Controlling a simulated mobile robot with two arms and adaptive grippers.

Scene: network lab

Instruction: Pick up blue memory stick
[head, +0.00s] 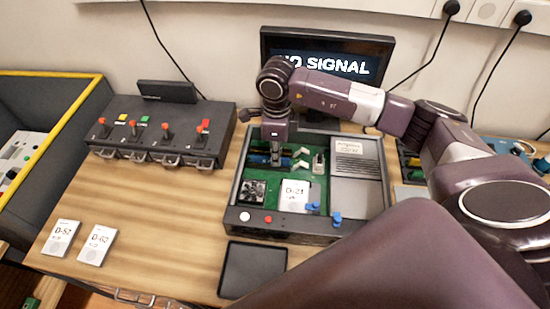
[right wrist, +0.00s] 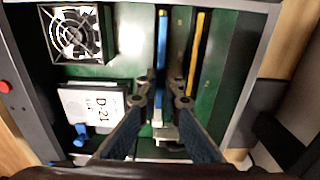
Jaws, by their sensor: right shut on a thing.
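The blue memory stick (right wrist: 162,45) stands in a slot on the green board inside the open computer case (head: 232,215). In the head view a bit of the blue stick (head: 257,158) shows left of my right gripper (head: 275,157). The stick appears to be still down at the board. My left gripper is not in view.
A yellow stick (right wrist: 196,50) stands parallel beside the blue one. A fan (right wrist: 74,34) and a D-21 box (right wrist: 92,103) sit nearby in the case. The monitor (head: 325,62) stands behind. A black pad (head: 252,270) lies in front; the table's left middle is clear.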

